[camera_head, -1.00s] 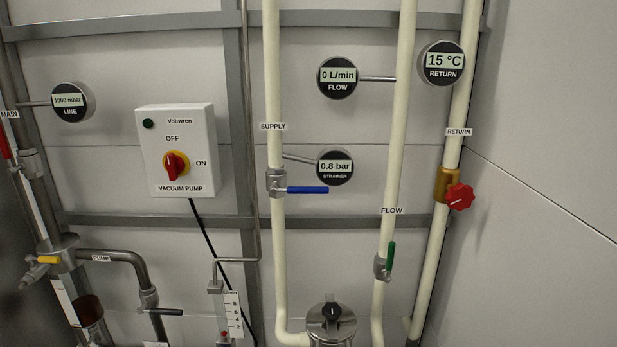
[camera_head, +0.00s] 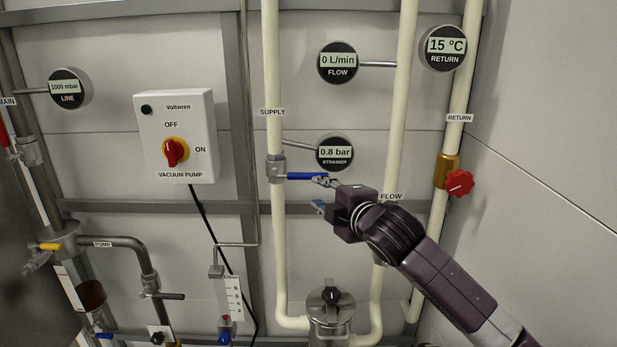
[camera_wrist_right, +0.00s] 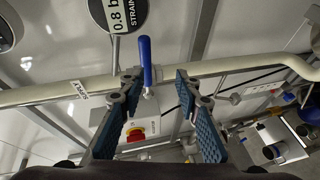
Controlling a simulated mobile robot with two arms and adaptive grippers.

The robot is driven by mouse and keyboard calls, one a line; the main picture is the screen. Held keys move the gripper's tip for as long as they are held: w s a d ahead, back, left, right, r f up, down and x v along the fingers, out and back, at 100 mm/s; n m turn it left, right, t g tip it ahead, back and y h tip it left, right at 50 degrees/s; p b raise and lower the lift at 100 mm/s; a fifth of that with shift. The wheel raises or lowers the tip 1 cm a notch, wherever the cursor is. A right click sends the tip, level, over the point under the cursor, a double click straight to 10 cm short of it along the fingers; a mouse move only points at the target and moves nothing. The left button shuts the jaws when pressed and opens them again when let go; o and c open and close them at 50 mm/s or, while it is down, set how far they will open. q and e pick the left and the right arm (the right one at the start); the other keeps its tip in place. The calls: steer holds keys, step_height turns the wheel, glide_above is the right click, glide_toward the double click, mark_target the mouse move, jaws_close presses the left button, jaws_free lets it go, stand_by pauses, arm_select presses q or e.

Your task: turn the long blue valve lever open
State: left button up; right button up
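The long blue valve lever (camera_head: 304,176) sticks out to the right, crosswise to the cream supply pipe (camera_head: 271,80), from a grey metal valve body (camera_head: 276,169). My right gripper (camera_head: 322,193) comes from the lower right, with its fingers at the lever's free end. In the right wrist view the blue lever (camera_wrist_right: 146,62) shows between the two spread fingers of my right gripper (camera_wrist_right: 158,88), with space on both sides. The right gripper is open and holds nothing. My left gripper is in neither view.
A strainer gauge (camera_head: 335,153) reading 0.8 bar sits just above the lever. The flow pipe (camera_head: 398,130) runs to the right, partly behind my right arm. The vacuum pump switch box (camera_head: 175,136) is on the left. Below the lever stands a strainer pot (camera_head: 330,305).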

mark_target(310, 178)
steer(key=w+p, duration=0.1)
steer(key=w, duration=0.1)
steer(key=w+a+p, duration=0.1)
steer(key=w, duration=0.1)
steer(key=w+a+r, duration=0.1)
steer(key=w, duration=0.1)
steer(key=shift+w+a+p, duration=0.2)
steer(key=shift+w+p, duration=0.05)
steer(key=shift+p, duration=0.15)
steer(key=shift+w+a+f+n, duration=0.1)
steer(key=shift+w+a+n, duration=0.05)
steer(key=shift+w, duration=0.2)
steer(key=shift+w+a+f+n, duration=0.1)
steer(key=shift+w+n, duration=0.05)
steer(key=shift+w, duration=0.2)
jaws_close()
